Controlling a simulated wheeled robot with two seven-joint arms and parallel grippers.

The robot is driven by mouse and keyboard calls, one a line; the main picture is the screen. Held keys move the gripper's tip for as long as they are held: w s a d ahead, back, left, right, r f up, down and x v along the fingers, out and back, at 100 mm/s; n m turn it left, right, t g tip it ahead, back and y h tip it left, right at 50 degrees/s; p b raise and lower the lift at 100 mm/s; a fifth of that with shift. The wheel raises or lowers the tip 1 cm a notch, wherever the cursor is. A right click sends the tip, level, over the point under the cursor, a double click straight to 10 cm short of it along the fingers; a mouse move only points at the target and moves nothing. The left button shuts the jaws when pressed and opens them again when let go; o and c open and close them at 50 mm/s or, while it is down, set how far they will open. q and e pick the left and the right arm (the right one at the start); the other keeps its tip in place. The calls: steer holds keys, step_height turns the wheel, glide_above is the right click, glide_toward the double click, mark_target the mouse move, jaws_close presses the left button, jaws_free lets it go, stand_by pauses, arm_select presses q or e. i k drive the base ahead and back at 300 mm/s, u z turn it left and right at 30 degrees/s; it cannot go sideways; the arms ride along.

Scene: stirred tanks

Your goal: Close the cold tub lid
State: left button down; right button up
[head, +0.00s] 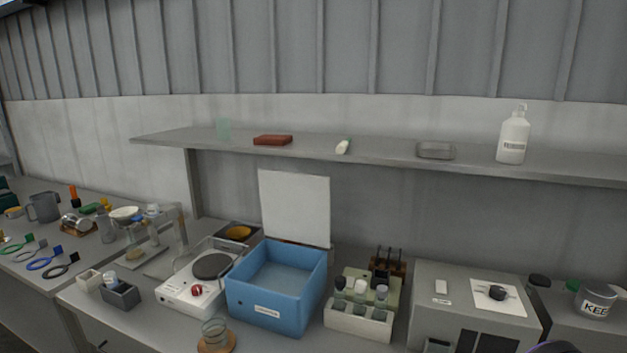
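The cold tub is a blue open-topped box (268,310) on the bench, with a small white label on its front. Its inside shows and looks empty. The lid is a pale, flat square panel (295,208) standing upright at the tub's back edge, so the tub is open. The lid leans slightly back towards the wall, below the shelf.
A hotplate (196,288) stands close left of the tub, and a rack of capped vials (359,320) close right. A coiled glass piece on a round cork base (217,343) is in front. A grey shelf (380,156) runs above. A grey box unit (465,300) stands further right.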

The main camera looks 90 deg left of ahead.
mark_target(296, 206)
steer(key=u, duration=2.75)
